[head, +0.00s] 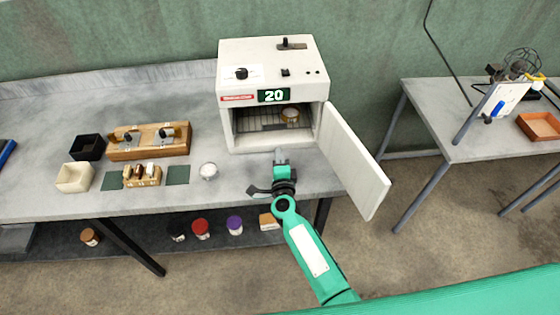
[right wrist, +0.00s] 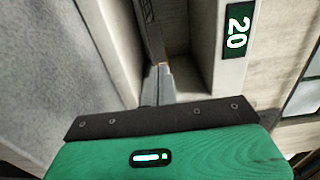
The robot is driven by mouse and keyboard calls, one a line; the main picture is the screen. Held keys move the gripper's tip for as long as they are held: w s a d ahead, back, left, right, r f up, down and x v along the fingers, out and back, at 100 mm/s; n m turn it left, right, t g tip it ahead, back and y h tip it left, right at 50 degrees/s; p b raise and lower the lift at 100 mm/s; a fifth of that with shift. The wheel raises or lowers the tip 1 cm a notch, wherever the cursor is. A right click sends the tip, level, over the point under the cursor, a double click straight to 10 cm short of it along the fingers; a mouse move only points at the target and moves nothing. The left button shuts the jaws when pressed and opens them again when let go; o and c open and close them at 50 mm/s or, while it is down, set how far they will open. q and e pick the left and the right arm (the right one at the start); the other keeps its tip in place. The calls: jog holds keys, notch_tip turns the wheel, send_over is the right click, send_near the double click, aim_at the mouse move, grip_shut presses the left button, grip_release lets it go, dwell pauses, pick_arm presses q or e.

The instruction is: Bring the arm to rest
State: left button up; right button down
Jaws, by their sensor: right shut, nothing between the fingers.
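My right gripper (head: 281,156) is shut and empty in front of the open white oven (head: 230,125), low at its doorway. In the right wrist view, the gripper's fingers (right wrist: 157,84) are together, with the oven's front and its display (right wrist: 236,29) reading 20 close by. The oven door (head: 352,165) stands wide open to the right of my arm. A small round container (head: 290,115) sits on the wire rack (head: 258,122) inside the oven. My left gripper is not in view.
Several jars stand on the shelf below. Another table (head: 485,140) is at right.

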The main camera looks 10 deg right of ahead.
jog(key=shift+s, duration=1.65)
